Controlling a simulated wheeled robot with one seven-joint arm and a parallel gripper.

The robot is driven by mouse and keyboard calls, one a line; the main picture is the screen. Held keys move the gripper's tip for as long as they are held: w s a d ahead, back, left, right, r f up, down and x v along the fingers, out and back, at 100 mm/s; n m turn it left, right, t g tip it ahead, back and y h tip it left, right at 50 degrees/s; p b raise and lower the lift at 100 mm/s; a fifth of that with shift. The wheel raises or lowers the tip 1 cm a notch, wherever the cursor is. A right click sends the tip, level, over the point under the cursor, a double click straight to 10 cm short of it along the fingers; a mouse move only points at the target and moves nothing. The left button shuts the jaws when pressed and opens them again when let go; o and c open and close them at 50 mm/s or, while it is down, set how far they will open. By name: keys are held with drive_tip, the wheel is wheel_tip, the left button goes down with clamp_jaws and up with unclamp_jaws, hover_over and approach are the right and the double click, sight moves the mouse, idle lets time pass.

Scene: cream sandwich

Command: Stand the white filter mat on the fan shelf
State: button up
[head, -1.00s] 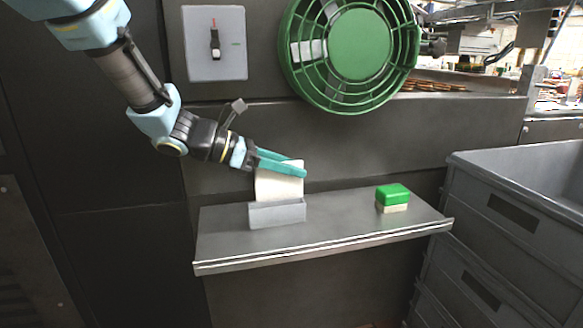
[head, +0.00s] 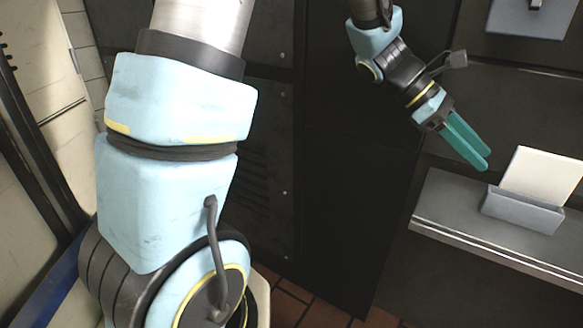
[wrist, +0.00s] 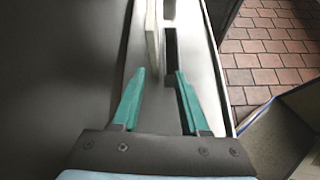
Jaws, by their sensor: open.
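The white filter mat (head: 543,172) stands on edge in a grey holder (head: 522,210) on the metal shelf (head: 446,210), at the right of the head view. It looks slightly tilted back, and its lower edge is hidden by the holder's front wall. In the wrist view the mat (wrist: 152,38) shows edge-on beyond the fingertips. My gripper (head: 482,167) has teal fingers and is to the left of the mat, apart from it. In the wrist view my gripper (wrist: 160,72) is open, with nothing between its fingers.
A grey switch plate (head: 530,18) is on the dark wall above the shelf. The shelf's front edge (head: 480,250) runs out to the right. Red-brown floor tiles (wrist: 275,45) show beside the shelf.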

drive_tip(key=w+a+f+m+t+y, duration=0.2)
drive_tip(key=a+f+m+y, duration=0.1)
drive_tip(key=a, duration=1)
drive_tip(key=w+a+f+m+t+y, duration=0.3)
drive_tip(key=a+m, duration=0.1)
drive_tip(key=a, duration=0.9)
drive_tip(key=w+a+f+m+t+y, duration=0.2)
drive_tip(key=w+a+f+m+y, duration=0.1)
drive_tip(key=a, duration=1.1)
drive_tip(key=shift+w+f+m+t, duration=0.2)
drive_tip(key=shift+m+t, duration=0.1)
drive_tip(key=shift+t, duration=0.1)
drive_tip(key=shift+r, duration=0.1)
wheel_tip(320, 180, up, 19)
drive_tip(key=p, duration=1.9)
